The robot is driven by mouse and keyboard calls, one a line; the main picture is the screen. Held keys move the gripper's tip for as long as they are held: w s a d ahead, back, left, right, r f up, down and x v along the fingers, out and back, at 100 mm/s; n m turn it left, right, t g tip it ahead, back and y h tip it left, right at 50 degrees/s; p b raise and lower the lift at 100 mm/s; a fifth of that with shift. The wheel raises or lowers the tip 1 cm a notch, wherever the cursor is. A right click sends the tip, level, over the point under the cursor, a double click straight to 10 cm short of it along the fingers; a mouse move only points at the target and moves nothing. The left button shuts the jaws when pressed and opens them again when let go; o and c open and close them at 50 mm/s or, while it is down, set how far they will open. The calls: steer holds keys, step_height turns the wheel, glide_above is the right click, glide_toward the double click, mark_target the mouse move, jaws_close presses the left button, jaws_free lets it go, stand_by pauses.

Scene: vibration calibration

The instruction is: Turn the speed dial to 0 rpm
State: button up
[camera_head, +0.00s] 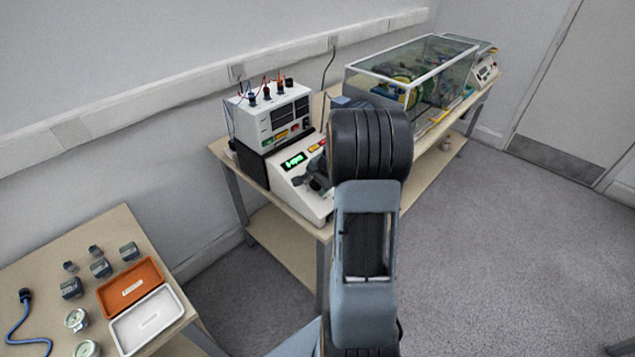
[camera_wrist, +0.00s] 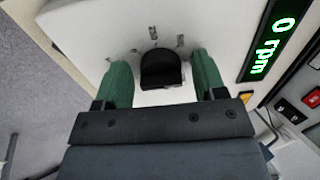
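The black speed dial (camera_wrist: 160,68) stands on the sloped white face of the control console (camera_head: 291,188), with small markings around it in the wrist view. The console's green display (camera_wrist: 268,45) reads 0 rpm; it also shows lit in the head view (camera_head: 293,161). My gripper (camera_wrist: 162,78) is open, with one green finger on each side of the dial. A narrow gap shows between each finger and the dial. In the head view my arm largely hides the dial and the fingers.
Red and yellow buttons (camera_wrist: 312,98) sit beside the display. A white instrument box with leads (camera_head: 270,115) stands behind the console. A glass-covered rig (camera_head: 415,70) is farther along the bench. A side table at lower left holds several sensors, an orange tray (camera_head: 131,287) and a white tray (camera_head: 147,320).

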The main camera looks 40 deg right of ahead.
steer(key=c, duration=0.8)
